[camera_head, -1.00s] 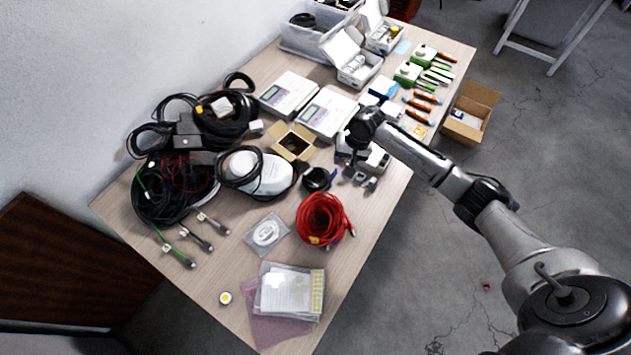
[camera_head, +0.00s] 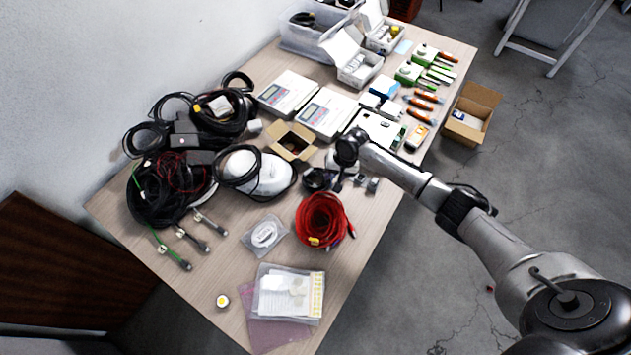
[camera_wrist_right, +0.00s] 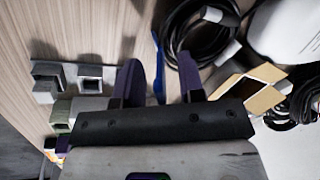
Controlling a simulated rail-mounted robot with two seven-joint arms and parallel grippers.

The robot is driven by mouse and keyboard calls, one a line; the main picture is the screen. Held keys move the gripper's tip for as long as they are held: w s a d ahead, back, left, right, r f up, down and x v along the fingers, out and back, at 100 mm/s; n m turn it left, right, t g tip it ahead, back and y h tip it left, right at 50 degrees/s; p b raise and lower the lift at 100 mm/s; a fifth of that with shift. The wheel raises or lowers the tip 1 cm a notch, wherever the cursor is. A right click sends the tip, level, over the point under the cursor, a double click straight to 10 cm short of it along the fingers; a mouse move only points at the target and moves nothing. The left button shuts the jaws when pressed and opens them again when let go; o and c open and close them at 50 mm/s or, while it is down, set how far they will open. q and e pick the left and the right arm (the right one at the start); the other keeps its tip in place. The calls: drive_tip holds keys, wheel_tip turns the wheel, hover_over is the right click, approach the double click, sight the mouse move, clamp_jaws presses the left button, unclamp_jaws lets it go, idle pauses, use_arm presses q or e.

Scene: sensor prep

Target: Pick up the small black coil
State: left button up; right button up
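The small black coil (camera_head: 318,179) lies on the table between the white dome-shaped device and the red cable coil. My right gripper (camera_head: 338,184) is low over the table, just right of the small black coil. In the right wrist view the coil (camera_wrist_right: 203,38) shows ahead of the right-hand finger, with a pale tag on it. My right gripper (camera_wrist_right: 160,78) is open there, its two dark fingers apart with nothing held between them. I cannot tell whether a finger touches the coil. My left gripper is not in view.
An open cardboard box (camera_head: 291,142) stands behind the coil. The red cable coil (camera_head: 322,219) lies in front and the white dome (camera_head: 272,176) to the left. Small grey connectors (camera_head: 367,183) lie to the right, also in the wrist view (camera_wrist_right: 92,80). Larger black cables crowd the left.

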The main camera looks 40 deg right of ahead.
clamp_jaws()
idle(0.3)
idle(0.4)
